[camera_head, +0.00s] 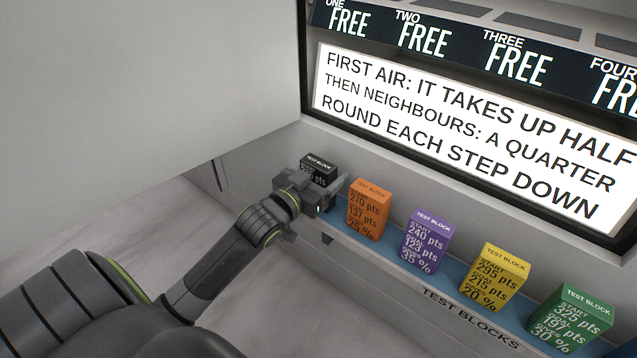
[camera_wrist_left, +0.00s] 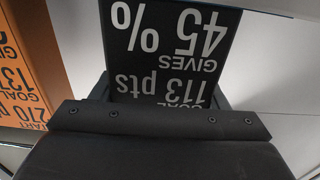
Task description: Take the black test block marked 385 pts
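The black test block (camera_head: 319,162) stands at the left end of the row, partly hidden by my left gripper (camera_head: 322,190). In the left wrist view the black block (camera_wrist_left: 165,60) fills the upper middle, upside down, reading goal 113 pts and gives 45 %. My left gripper's fingers reach to both sides of the block; whether they press on it I cannot tell. My right gripper is not in view.
An orange block (camera_head: 368,212) stands close to the right of my left gripper, then purple (camera_head: 427,243), yellow (camera_head: 496,280) and green (camera_head: 570,320) blocks on a blue strip (camera_head: 400,277). A lit sign panel (camera_head: 460,130) rises behind. A pale wall is at the left.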

